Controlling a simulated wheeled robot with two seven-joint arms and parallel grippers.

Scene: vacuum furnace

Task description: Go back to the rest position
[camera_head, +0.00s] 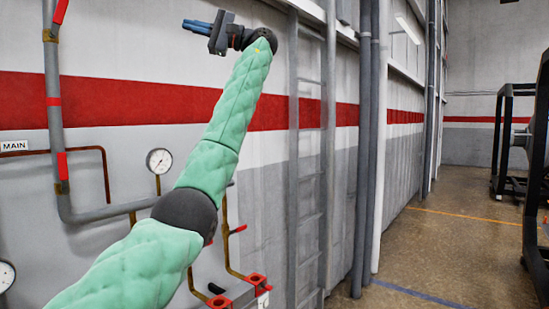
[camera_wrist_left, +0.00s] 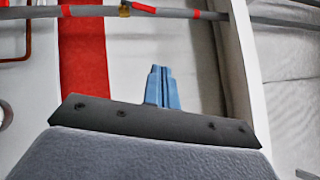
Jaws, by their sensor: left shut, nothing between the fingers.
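My left gripper (camera_head: 184,24) is at the top of the head view, at the end of my raised, green-covered left arm. Its blue fingers point left, in front of the wall above the red stripe. In the left wrist view the blue fingers (camera_wrist_left: 161,76) lie side by side, shut with nothing between them. My right gripper is in neither view.
A grey pipe (camera_head: 55,120) with red bands runs down the wall at left. A pressure gauge (camera_head: 159,161) and red valves (camera_head: 219,301) are behind my arm. A ladder (camera_head: 308,150) and pipes stand right of it. Floor (camera_head: 440,245) is open at right, before black frames (camera_head: 537,170).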

